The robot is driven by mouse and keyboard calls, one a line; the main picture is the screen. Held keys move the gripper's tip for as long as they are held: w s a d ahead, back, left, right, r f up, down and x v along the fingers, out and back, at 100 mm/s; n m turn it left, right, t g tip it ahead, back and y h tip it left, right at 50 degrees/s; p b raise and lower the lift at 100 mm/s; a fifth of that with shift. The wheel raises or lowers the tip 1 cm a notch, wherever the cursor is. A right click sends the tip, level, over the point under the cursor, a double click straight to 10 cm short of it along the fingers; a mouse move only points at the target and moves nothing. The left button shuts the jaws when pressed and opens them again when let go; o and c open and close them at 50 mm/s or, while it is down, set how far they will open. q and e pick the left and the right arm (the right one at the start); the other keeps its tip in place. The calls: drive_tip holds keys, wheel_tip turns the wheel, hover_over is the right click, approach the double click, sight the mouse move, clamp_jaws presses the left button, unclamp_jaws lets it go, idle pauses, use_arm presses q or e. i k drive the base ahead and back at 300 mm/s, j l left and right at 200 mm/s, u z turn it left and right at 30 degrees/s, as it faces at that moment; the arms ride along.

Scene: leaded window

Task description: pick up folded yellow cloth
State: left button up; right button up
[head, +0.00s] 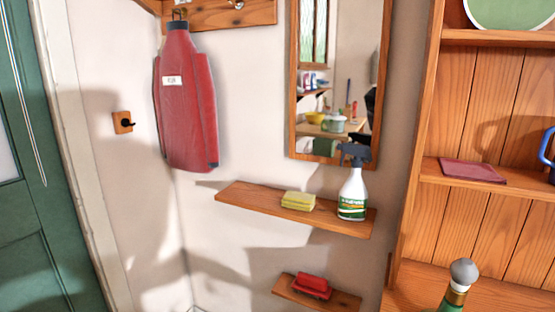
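The folded yellow cloth (298,201) lies on a narrow wooden wall shelf (249,199), near the shelf's middle. A white spray bottle (352,193) with a dark trigger head and a green label stands to its right on the same shelf, with a small gap between them. Neither of my grippers shows in the head view.
A mirror (294,84) hangs above the shelf. A red garment (190,105) hangs on a hook rail at left. A lower shelf (343,301) holds a red object (312,286). A wooden dresser (488,110) stands at right, with a bottle (458,286) in front. A green door (40,240) is at far left.

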sight(293, 199)
drive_tip(key=i+j, duration=0.2)
drive_tip(key=j, duration=0.15)
drive_tip(key=i+j+z, duration=0.1)
drive_tip(key=j, duration=0.25)
drive_tip(key=i+j, duration=0.2)
drive_tip(key=j, duration=0.15)
drive_tip(key=i+j, duration=0.2)
drive_tip(key=j, duration=0.15)
drive_tip(key=z, duration=0.05)
